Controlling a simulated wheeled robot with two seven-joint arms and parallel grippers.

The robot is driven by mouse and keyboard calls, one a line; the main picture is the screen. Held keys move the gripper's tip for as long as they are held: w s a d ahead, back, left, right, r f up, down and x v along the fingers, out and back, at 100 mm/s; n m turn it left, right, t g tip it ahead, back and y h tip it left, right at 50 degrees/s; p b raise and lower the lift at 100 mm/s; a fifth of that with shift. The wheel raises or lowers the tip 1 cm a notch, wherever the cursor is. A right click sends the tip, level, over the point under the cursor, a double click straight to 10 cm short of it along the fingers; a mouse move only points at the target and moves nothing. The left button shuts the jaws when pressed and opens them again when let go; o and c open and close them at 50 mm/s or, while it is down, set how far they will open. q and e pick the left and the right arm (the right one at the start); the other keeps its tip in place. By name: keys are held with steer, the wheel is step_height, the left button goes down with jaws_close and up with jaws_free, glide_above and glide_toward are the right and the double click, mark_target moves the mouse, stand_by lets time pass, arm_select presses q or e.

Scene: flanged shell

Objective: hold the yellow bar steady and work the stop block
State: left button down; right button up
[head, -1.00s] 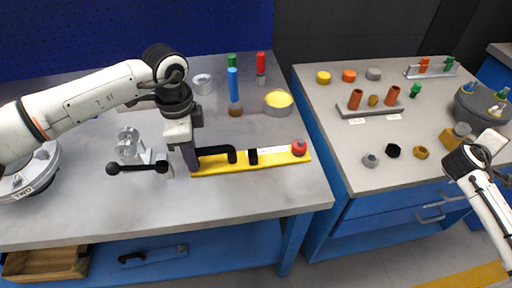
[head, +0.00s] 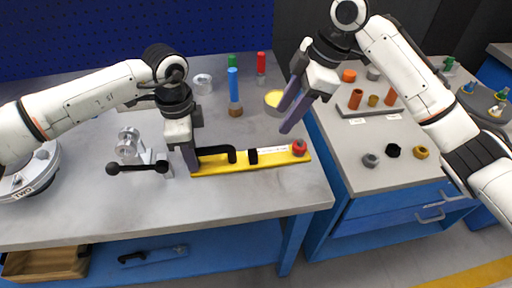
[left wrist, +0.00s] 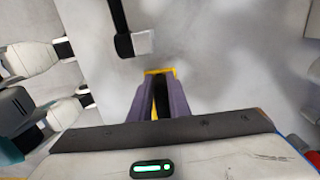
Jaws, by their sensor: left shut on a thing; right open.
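The yellow bar (head: 222,168) lies flat on the left bench in the head view, with a black handle (head: 217,152) near its left end. A black stop block (head: 253,157) sits across its middle, and a red knob (head: 299,148) stands at its right end. My left gripper (head: 191,168) is shut at the bar's left end, on the bar or the foot of its handle. In the left wrist view the yellow end (left wrist: 160,71) shows between the fingertips. My right gripper (head: 288,107) is open and empty, above the bench's right edge, behind and above the red knob.
A grey clamp fixture with a black lever (head: 138,168) stands left of the bar. Blue (head: 233,88) and red (head: 261,65) cylinders and a yellow-topped round can (head: 273,101) stand behind. The bench front is clear.

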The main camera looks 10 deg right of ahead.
mark_target(254, 152)
step_height(254, 152, up, 2)
steer(key=s+a+n+g, duration=0.1)
steer(key=s+a+n, duration=0.1)
steer(key=a, duration=0.1)
steer(key=x, duration=1.1)
steer(key=shift+s+a+f, duration=0.2)
steer(key=shift+a, duration=0.05)
jaws_close()
